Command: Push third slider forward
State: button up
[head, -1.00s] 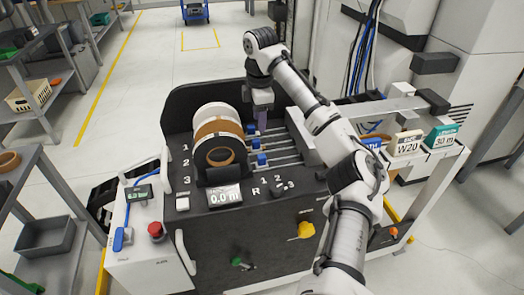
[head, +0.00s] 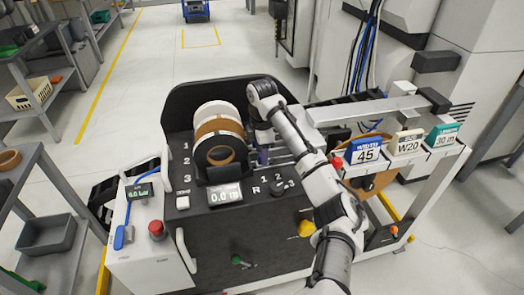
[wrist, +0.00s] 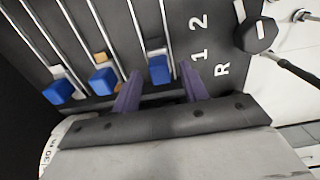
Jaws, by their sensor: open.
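Three blue sliders sit on parallel metal rails in the wrist view. One, the slider nearest the "R 1 2" lettering (wrist: 160,70), lies between the two purple fingers of my gripper (wrist: 160,76); it matches the row nearest the front, the third. The middle slider (wrist: 102,81) is just left of the fingers, and the farthest slider (wrist: 58,92) is further left. My gripper is open, and I cannot tell whether a finger touches the slider. In the head view my gripper (head: 262,157) is low over the rails beside the banding rolls, and my arm hides most of the sliders.
Banding rolls (head: 219,140) stand left of the rails. A display reading 0.0 m (head: 225,194) and a black knob (wrist: 257,34) are close by. A beam (head: 365,109) and label blocks, including the blue "45" block (head: 366,151), stand at right.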

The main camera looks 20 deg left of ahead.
jog(key=shift+f, duration=0.25)
jog(key=shift+c, duration=0.2)
grip_shut()
